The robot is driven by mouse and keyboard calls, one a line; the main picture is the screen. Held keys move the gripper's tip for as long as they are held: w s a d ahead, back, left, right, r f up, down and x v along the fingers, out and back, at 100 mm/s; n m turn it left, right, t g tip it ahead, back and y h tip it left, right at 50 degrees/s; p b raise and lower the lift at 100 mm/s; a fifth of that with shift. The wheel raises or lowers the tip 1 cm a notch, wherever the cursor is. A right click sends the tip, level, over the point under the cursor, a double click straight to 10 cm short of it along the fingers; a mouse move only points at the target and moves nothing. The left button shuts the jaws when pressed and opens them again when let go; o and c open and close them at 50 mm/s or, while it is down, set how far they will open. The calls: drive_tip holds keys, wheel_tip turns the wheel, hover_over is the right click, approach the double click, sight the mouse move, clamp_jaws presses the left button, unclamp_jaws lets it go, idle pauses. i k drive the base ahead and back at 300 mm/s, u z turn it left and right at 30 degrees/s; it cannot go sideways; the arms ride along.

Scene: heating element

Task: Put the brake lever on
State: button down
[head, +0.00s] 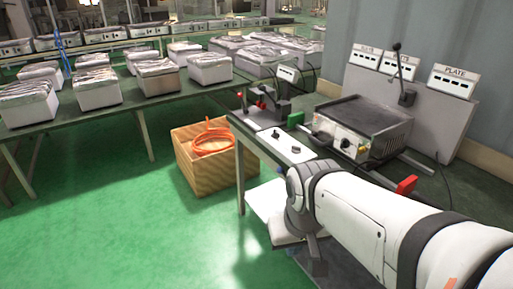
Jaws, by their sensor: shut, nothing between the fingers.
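A lever with a black knob (397,60) stands upright at a black bracket beside the labelled panels at the back right of the workbench. I cannot tell for sure if this is the brake lever. Another small device with a red knob (265,98) sits at the bench's left back corner. My gripper (316,262) points down in front of the bench's near edge, low and well apart from both levers. It is shut and empty; its fingertips are small and dark here.
A grey flat-topped machine (362,122) stands on the workbench, with a white plate (285,147) bearing small black knobs to its left. Green floor at left is clear.

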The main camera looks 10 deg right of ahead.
sight(280, 169)
drive_tip(key=u, duration=0.05)
drive_tip(key=i, duration=0.9)
drive_tip(key=u, duration=0.5)
